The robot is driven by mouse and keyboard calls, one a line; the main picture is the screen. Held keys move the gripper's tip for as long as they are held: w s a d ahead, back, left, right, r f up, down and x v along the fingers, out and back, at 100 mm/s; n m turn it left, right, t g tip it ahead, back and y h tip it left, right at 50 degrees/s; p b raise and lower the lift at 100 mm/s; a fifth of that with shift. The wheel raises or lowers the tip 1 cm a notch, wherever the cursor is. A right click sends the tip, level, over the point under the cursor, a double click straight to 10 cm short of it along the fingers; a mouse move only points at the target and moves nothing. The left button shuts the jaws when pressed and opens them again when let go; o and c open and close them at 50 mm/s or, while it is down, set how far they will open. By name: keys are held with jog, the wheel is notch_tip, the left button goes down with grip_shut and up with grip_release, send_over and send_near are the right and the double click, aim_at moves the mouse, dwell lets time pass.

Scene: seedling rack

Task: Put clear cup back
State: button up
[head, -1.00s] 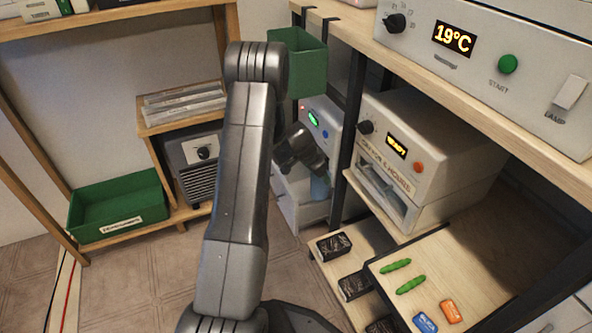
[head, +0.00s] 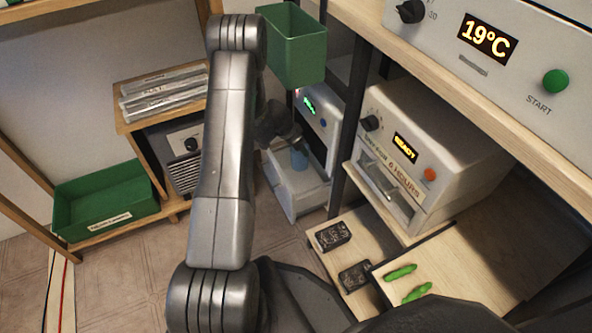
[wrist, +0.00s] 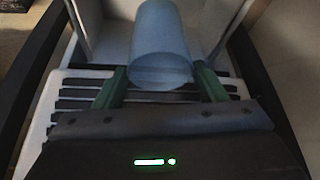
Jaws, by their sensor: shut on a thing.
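The clear cup (head: 300,160), bluish and see-through, is small in the head view, in front of the white machine with a green display (head: 314,112). In the wrist view the cup (wrist: 161,45) fills the upper middle, between two green fingers. My gripper (wrist: 163,84) is shut on the cup. In the head view my gripper (head: 297,148) is partly hidden by my arm, over the pulled-out white tray (head: 296,194) of that machine. Whether the cup touches the tray floor is hard to tell.
A green bin (head: 290,47) hangs above the machine, close to my arm. A white machine marked READY (head: 420,150) stands right, with dark packets (head: 333,236) and green pods (head: 401,272) below. A green crate (head: 107,203) sits left. Floor (head: 140,275) between is clear.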

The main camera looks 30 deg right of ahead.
notch_tip(320, 180, down, 14)
jog(key=b, duration=0.5)
jog(key=o, duration=1.3)
jog(key=p+v, duration=0.2)
jog(key=v, duration=1)
jog(key=shift+r, duration=0.15)
